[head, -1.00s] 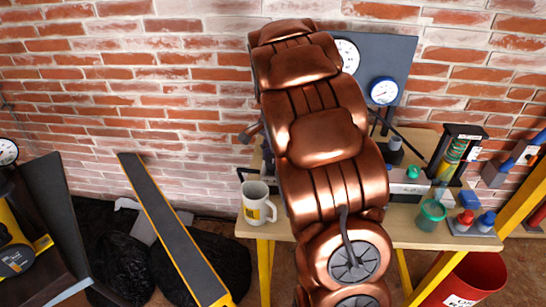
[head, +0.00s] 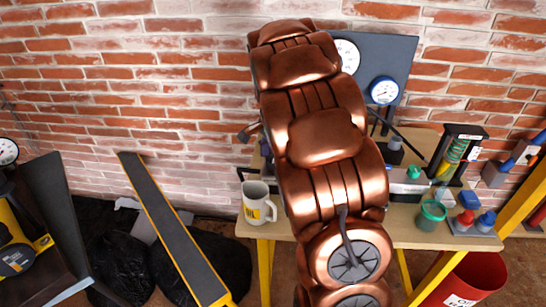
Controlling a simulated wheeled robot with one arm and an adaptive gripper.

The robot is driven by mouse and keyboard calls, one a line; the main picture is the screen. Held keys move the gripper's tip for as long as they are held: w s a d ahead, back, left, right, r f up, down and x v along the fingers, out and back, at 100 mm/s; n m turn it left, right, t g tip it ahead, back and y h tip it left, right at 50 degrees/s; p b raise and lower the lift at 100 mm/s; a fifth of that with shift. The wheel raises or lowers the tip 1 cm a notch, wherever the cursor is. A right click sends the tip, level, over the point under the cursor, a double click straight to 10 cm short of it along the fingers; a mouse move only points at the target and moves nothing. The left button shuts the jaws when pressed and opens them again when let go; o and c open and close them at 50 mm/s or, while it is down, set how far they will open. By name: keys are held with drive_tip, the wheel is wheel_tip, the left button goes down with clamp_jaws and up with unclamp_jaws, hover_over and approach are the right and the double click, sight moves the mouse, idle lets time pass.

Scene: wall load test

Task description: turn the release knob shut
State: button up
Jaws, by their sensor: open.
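My copper-coloured arm runs up the middle of the head view and covers most of the bench behind it. A small dark, finger-like part, apparently of my gripper (head: 248,132), sticks out past the arm's left edge, spread to the side. The rest of the gripper is hidden behind the arm, and I see nothing held. The release knob cannot be made out, and whatever the gripper faces is hidden too. A dark panel (head: 400,52) at the wall carries a blue-rimmed gauge (head: 384,91) and a white gauge (head: 346,56) partly covered by the arm. A black bar (head: 402,139) slants out right of the arm.
The wooden bench (head: 408,232) holds a mug (head: 258,203), a green cup (head: 431,215) and red and blue bottles (head: 486,221). A red bin (head: 474,281) stands below right. A long dark board (head: 172,228) and black bags (head: 122,262) lie left. A brick wall closes the back.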

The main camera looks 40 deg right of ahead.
drive_tip(key=shift+r, duration=0.1)
wheel_tip(320, 180, up, 12)
idle(0.7)
idle(0.4)
